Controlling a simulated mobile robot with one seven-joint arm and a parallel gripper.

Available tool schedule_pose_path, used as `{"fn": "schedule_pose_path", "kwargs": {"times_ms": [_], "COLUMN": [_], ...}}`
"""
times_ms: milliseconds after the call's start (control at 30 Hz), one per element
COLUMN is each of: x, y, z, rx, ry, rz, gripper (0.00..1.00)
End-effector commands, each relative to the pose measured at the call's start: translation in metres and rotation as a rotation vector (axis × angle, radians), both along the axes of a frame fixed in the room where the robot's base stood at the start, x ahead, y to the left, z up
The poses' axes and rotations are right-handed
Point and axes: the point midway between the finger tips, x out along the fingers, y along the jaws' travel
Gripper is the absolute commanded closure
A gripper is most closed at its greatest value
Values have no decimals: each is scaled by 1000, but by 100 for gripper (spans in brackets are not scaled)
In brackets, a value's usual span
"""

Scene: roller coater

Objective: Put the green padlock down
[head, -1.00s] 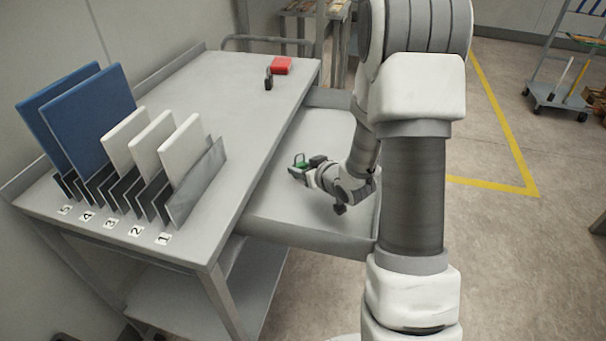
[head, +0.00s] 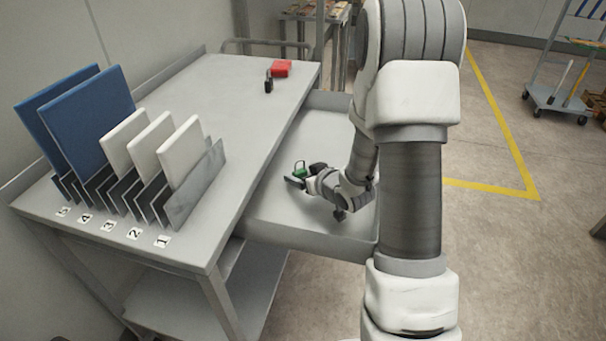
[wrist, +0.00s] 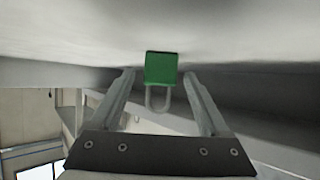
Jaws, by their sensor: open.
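The green padlock (head: 300,169) is at the grey tray (head: 265,217) beside the bench, at the left end of my arm. In the wrist view the padlock (wrist: 161,68) has its green body beyond the fingertips and its grey shackle pointing back between the fingers. My gripper (wrist: 159,74) is open, with a gap showing on each side of the padlock. In the head view my gripper (head: 300,181) is low over the tray and partly covers the padlock. I cannot tell exactly how the padlock meets the tray surface.
Blue panels (head: 92,125) and white panels (head: 152,143) stand in numbered slots at the near left. The middle of the bench (head: 215,110) is clear. The tray has raised walls.

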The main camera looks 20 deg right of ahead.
Motion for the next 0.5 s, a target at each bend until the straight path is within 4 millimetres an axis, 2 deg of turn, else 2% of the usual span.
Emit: {"fn": "schedule_pose_path", "kwargs": {"times_ms": [67, 300, 500], "x": [-3, -40, -60], "y": [-1, -9, -12], "z": [6, 27, 37], "rx": [0, 1, 0], "ry": [0, 0, 0], "rz": [-1, -3, -1], "gripper": [21, 21, 21]}}
